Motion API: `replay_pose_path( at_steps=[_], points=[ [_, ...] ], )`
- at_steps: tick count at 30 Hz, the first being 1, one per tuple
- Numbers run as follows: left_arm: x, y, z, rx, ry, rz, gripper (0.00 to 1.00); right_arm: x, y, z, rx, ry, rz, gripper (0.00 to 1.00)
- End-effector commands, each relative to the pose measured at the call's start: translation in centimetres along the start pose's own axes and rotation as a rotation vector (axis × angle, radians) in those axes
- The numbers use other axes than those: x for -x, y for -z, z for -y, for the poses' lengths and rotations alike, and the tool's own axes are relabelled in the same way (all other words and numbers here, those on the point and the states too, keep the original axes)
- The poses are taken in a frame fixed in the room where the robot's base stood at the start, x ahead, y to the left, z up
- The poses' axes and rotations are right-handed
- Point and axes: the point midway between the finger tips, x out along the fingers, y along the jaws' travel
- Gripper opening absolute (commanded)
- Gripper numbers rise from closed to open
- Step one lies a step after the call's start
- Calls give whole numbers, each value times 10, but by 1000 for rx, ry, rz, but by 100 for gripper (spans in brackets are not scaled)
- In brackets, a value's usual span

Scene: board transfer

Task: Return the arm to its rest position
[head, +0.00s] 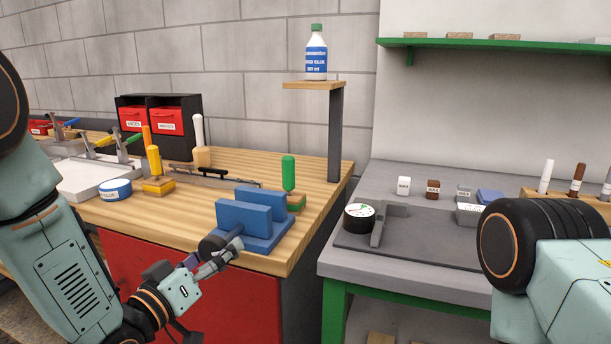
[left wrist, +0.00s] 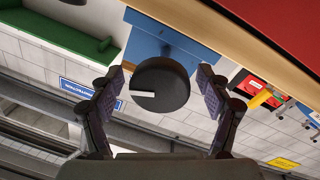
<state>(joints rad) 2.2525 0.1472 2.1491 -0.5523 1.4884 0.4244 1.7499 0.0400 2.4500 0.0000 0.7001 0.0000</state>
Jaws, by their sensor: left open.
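My left gripper (head: 216,254) is open at the front edge of the wooden workbench, close to a blue two-plate stand (head: 246,215). A dark round knob-like piece (head: 211,246) sits at the front of the stand. In the left wrist view, this black disc with a white slot (left wrist: 160,88) lies between the two spread fingers of my left gripper (left wrist: 160,76), with a visible gap on each side. The blue stand (left wrist: 158,38) shows behind it. A large joint of my right arm shows at the right of the head view; my right gripper is not in view.
The workbench holds a green-handled tool (head: 288,174), a blue tape roll (head: 115,190) and red bins (head: 166,122). A post with a shelf and bottle (head: 316,58) stands at its right. A grey table (head: 420,262) with a black roll (head: 359,217) is beyond a gap.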

Motion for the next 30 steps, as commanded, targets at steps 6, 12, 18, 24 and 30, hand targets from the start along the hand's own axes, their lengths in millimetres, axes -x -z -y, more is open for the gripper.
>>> replay_pose_path(
  at_steps=[6, 12, 18, 24, 30],
  points=[
    [0, -1, 1, -178, -1, 18, 77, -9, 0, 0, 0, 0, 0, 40],
    [0, -1, 2, -326, -2, 32, 77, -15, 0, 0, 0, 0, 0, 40],
    [0, 0, 2, -409, -3, 40, 77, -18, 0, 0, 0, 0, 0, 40],
    [0, 0, 2, -426, -3, 43, 77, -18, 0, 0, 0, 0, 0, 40],
    [0, 0, 2, -425, -3, 43, 77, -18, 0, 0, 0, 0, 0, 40]
  ],
)
